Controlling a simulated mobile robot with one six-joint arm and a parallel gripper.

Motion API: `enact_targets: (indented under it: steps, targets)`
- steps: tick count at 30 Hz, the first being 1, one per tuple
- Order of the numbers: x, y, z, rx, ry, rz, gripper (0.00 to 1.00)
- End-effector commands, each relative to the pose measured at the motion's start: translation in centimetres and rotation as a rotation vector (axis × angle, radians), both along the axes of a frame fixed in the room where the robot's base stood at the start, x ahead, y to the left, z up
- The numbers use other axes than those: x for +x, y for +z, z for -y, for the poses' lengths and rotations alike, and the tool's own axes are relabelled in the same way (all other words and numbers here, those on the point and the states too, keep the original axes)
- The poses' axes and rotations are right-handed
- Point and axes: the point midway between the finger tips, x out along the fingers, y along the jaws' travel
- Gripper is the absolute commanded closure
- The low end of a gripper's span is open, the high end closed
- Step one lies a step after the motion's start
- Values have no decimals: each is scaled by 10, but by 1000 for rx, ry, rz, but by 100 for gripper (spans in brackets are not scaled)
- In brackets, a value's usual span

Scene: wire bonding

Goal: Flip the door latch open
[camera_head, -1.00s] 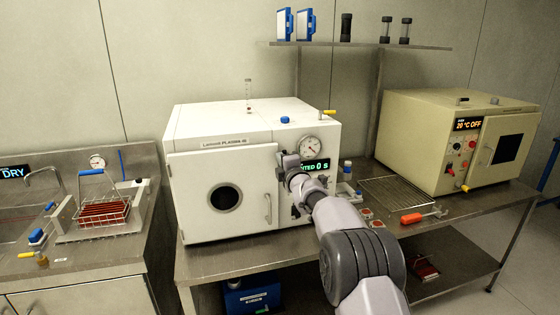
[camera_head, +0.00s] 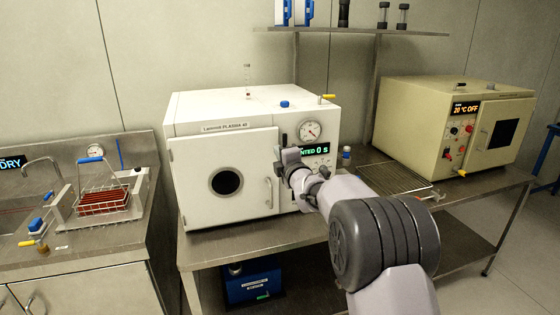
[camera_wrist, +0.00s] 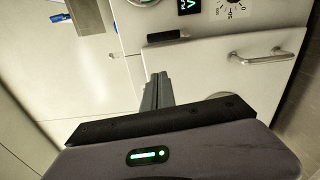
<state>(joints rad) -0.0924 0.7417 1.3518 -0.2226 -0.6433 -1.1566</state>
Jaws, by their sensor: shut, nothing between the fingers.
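The white plasma cleaner (camera_head: 250,104) stands on the steel bench, its hinged door (camera_head: 208,160) closed, with a round dark window and a vertical handle (camera_head: 269,192). What looks like the door latch (camera_wrist: 167,37) is a small dark bar at the door's edge in the wrist view, left of the handle (camera_wrist: 262,56). In the head view a dark upright strip near the door's top right corner may be this latch (camera_head: 284,139). My gripper (camera_wrist: 157,76) is shut and empty, its fingertips over the door, apart from the dark bar in the picture. My wrist hides part of the control panel.
A gauge (camera_head: 309,131) and a display (camera_head: 314,149) are right of the door. A wire rack (camera_head: 392,179) and a beige oven (camera_head: 455,125) stand further right. A basket with red pieces (camera_head: 103,202) stands on the left counter. Floor shows at the right.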

Motion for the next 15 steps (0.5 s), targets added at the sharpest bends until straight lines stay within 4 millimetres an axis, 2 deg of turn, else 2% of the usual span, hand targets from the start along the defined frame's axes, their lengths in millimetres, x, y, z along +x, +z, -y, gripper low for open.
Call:
enact_targets:
  steps: [3,6,15]
  targets:
    - [-21,2,5,-1,2,0,100]
    - [-32,1,8,-1,1,0,100]
    - [-38,1,10,-1,2,1,100]
